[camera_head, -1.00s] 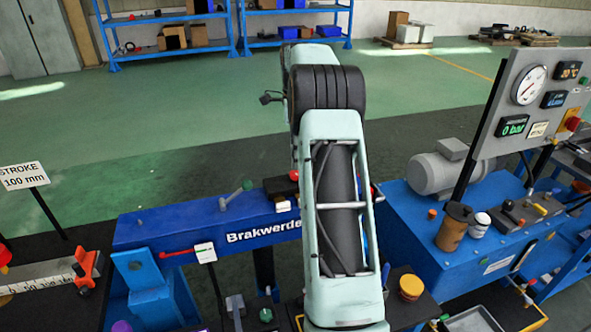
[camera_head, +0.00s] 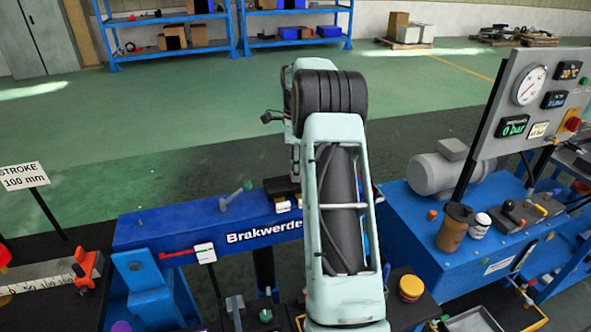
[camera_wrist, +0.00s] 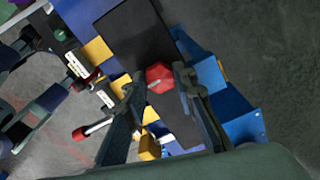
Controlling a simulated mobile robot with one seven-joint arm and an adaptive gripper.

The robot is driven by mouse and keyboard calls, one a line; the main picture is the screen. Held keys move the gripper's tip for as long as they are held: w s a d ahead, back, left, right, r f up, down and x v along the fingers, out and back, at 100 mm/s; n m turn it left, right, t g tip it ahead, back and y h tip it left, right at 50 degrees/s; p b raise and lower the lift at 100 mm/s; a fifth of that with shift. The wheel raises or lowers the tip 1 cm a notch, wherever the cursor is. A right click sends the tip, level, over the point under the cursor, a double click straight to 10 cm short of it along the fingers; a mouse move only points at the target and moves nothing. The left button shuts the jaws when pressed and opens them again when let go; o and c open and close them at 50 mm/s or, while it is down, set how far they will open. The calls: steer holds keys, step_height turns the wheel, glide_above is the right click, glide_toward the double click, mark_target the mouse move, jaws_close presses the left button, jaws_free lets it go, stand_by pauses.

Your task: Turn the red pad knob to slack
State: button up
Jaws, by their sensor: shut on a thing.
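The head view does not show the gripper or the red knob; my forearm stands in front of that area. The blue beam marked "Brakwerde" (camera_head: 160,228) carries the black block (camera_head: 281,187) at its right end.
A red-ended rod (camera_wrist: 92,130) and yellow blocks (camera_wrist: 97,50) lie close to my fingers. A blue bench with a grey motor (camera_head: 437,172) is on the right. Open green floor lies behind.

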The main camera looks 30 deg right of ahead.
steer(key=shift+c, duration=1)
